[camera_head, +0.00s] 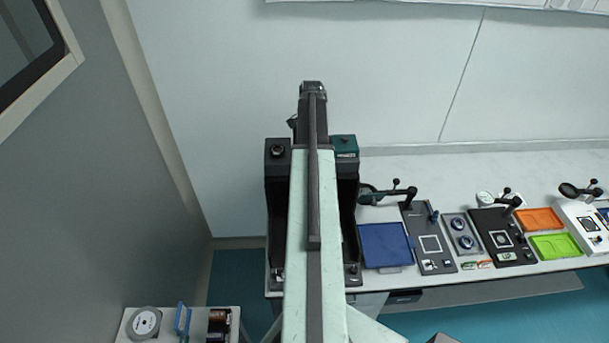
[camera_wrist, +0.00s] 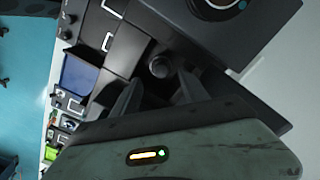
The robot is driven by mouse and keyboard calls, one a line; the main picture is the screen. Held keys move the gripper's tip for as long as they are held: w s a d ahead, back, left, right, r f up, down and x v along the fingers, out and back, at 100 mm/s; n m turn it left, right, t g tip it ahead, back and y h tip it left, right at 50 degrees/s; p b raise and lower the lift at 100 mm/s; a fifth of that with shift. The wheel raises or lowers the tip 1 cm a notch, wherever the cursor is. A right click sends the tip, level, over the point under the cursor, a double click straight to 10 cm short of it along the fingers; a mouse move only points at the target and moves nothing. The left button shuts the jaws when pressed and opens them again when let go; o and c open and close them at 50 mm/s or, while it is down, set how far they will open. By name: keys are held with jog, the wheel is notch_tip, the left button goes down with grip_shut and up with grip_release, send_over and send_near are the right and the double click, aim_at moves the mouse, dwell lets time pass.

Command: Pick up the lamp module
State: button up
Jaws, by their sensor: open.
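No part is clearly marked as the lamp module, so I cannot tell for sure which one it is. In the wrist view a dark housing with a round black knob (camera_wrist: 160,66) lies just beyond my gripper (camera_wrist: 158,84). My two dark fingers are spread, one on each side of the knob in the picture. I cannot tell whether they touch anything. In the head view my pale arm covers the middle of a tall black instrument (camera_head: 278,185), and my fingers cannot be made out there. A dark box with a teal top (camera_head: 345,147) shows right of the arm.
The white bench (camera_head: 450,165) runs along the wall to the right. It carries a blue tray (camera_head: 385,245), an orange tray (camera_head: 540,219), a green tray (camera_head: 556,246) and dark fixtures with levers. A small side table (camera_head: 160,312) stands at lower left with a round reel (camera_head: 143,322).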

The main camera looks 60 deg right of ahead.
jog(key=shift+w, duration=0.1)
jog(key=shift+w+a+f+b, duration=0.1)
jog(key=shift+f+b, duration=0.25)
jog(key=shift+f, duration=0.05)
jog(key=shift+s+f+b, duration=0.25)
jog(key=shift+f+b, duration=0.85)
jog(key=f+b, duration=0.5)
jog(key=shift+d, duration=0.25)
jog(key=shift+r, duration=0.1)
grip_shut()
